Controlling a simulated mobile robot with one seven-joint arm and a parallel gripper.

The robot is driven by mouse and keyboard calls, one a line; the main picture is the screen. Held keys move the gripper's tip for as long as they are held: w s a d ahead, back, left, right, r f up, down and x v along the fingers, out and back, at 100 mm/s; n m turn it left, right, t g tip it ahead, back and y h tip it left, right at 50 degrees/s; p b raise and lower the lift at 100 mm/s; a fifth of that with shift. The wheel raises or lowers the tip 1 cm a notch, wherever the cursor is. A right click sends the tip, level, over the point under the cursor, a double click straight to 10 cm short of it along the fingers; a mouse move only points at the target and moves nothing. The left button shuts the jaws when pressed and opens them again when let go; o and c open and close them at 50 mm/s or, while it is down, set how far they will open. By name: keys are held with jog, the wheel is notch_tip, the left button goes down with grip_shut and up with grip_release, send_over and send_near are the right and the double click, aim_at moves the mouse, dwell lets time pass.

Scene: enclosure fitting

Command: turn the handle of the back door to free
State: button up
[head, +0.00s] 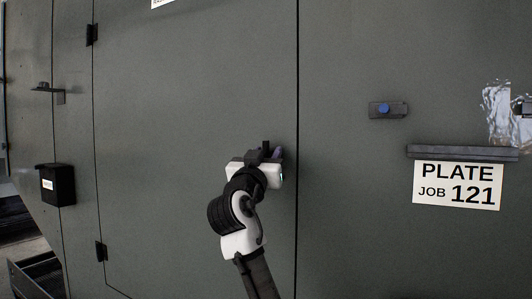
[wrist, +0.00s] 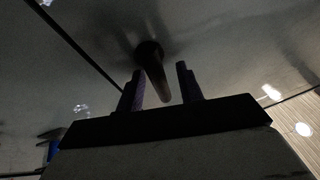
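The back door (head: 190,120) is a large grey panel with hinges on its left and a vertical seam on its right. It looks shut. Its handle (wrist: 153,72) is a dark lever on a round base in the wrist view. The lever points from the base towards my gripper (wrist: 160,68). The two fingers are apart, one on each side of the lever. A gap shows on the right; on the left I cannot tell whether they touch. In the head view my gripper (head: 271,152) is at the door's right edge and mostly hides the handle.
Right of the seam, a small plate with a blue knob (head: 384,109) sits on the wall. A dark ledge (head: 470,152) is above a "PLATE JOB 121" sign (head: 457,186). A black box (head: 57,185) and a bracket (head: 50,91) stick out at the left. A dark crate (head: 38,278) is lower left.

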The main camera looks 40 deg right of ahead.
grip_shut()
jog(key=shift+n, duration=0.3)
jog(key=n+y+p, duration=0.1)
jog(key=n, duration=0.2)
jog(key=n+t+y+p, duration=0.1)
jog(key=n+p, duration=0.1)
jog(key=shift+w+a+r+n+t+y, duration=0.1)
jog(key=shift+w+r+n+t+y, duration=0.1)
jog(key=shift+n+t+y, duration=0.15)
jog(key=n+y+p, duration=0.1)
jog(key=n, duration=0.1)
jog(key=n+y+p, duration=0.1)
jog(key=n+p, duration=0.1)
jog(key=n, duration=0.1)
jog(key=shift+w+a+f+y+p, duration=0.1)
jog(key=shift+w+f+y+p, duration=0.05)
jog(key=shift+y+p, duration=0.2)
jog(key=shift+w+f+n+g+y+p, duration=0.15)
jog(key=shift+n+g+y+p, duration=0.3)
jog(key=shift+n+p, duration=0.7)
jog(key=shift+s+f+n+g+y+p, duration=0.15)
jog(key=shift+n+g+p, duration=0.45)
jog(key=shift+n, duration=0.95)
jog(key=shift+w+f+n+g+y+p, duration=0.15)
jog(key=shift+n+g+y+p, duration=0.3)
jog(key=shift+n+p, duration=0.7)
jog(key=shift+f+n, duration=0.1)
jog(key=shift+n, duration=0.2)
